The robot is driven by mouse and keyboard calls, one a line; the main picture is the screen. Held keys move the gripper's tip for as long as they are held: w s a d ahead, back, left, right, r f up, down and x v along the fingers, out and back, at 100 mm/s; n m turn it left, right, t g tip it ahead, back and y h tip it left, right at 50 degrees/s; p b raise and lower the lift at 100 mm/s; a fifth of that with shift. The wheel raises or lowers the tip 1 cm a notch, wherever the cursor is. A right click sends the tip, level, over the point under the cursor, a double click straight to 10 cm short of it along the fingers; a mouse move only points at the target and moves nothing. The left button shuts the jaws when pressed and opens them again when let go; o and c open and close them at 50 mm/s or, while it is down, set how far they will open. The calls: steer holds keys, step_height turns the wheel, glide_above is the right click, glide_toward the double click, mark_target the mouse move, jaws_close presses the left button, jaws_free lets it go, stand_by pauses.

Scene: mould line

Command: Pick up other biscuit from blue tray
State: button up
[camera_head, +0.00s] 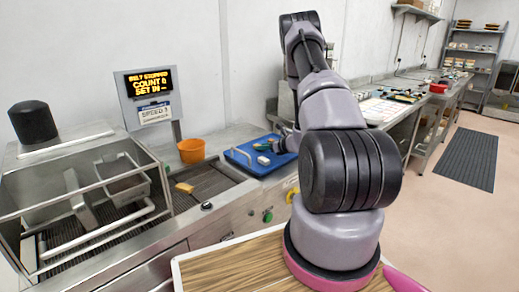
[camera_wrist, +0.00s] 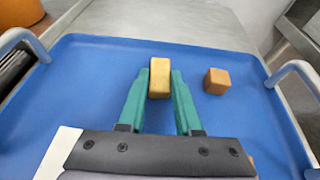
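The blue tray (camera_head: 240,158) stands at the end of the conveyor in the head view and fills most of the wrist view (camera_wrist: 245,120). A golden oblong biscuit (camera_wrist: 160,78) is in the tray area, between the teal fingertips of my gripper (camera_wrist: 161,76). The fingers flank it closely on both sides. I cannot tell whether they press on it or whether it is lifted. In the head view my arm largely hides the gripper and this biscuit.
An orange-brown cube (camera_wrist: 216,81) lies in the tray right of the fingers. A white block (camera_wrist: 60,152) is at the lower left, partly hidden. An orange bucket (camera_head: 191,150) stands beside the tray. Another tan piece (camera_head: 185,187) is on the conveyor. Raised handles (camera_wrist: 293,72) flank the tray.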

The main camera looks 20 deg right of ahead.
jaws_close()
